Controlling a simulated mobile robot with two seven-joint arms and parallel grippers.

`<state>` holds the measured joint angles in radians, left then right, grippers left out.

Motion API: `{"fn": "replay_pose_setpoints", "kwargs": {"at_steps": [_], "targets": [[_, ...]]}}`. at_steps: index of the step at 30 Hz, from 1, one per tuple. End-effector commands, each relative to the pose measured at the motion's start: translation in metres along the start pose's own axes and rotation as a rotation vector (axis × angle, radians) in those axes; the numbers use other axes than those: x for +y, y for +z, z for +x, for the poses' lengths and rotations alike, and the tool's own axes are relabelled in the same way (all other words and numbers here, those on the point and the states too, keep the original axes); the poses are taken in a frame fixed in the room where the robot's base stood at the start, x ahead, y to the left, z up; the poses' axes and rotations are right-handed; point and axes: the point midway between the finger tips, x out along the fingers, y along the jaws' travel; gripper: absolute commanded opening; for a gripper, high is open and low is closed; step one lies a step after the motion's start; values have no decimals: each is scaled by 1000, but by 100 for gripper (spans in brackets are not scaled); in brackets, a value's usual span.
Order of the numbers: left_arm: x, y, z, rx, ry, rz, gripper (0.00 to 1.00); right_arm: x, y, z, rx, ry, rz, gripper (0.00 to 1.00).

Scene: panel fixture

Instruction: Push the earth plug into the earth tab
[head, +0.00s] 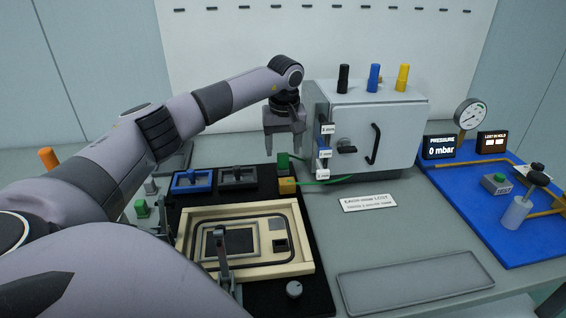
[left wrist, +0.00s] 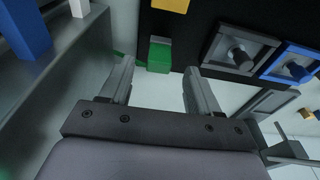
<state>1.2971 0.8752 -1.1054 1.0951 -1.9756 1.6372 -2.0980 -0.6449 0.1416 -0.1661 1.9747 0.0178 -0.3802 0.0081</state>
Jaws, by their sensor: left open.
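A green block (head: 283,161) stands at the back of the black mat, just left of the grey box; I take it for the earth plug. In the left wrist view the green block (left wrist: 159,55) lies just beyond the fingertips, roughly between their lines. A yellow block (head: 287,186) sits in front of it, with a thin green cable (head: 325,182) running right toward the box. The earth tab cannot be made out with certainty. My left gripper (head: 284,150) is open, pointing down above and behind the green block, with nothing between its fingers. My right gripper is out of view.
The grey box (head: 390,125) with labelled side terminals stands close right of the left gripper. Blue (head: 191,182) and dark (head: 237,179) fixtures lie left of the green block. A beige panel frame (head: 190,240) lies in front. An empty grey tray (head: 415,283) lies at front right.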

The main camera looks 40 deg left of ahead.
Motion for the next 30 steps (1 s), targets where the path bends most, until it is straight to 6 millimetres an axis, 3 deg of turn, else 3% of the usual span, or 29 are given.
{"fn": "replay_pose_setpoints", "kwargs": {"at_steps": [6,16,21,30], "targets": [[1,-1,33,-2,0,0,62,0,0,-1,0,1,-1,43],[1,-2,41,0,1,1,62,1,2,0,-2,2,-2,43],[1,-2,41,0,1,1,6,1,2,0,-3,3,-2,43],[1,-2,40,0,2,0,6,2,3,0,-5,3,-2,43]]}}
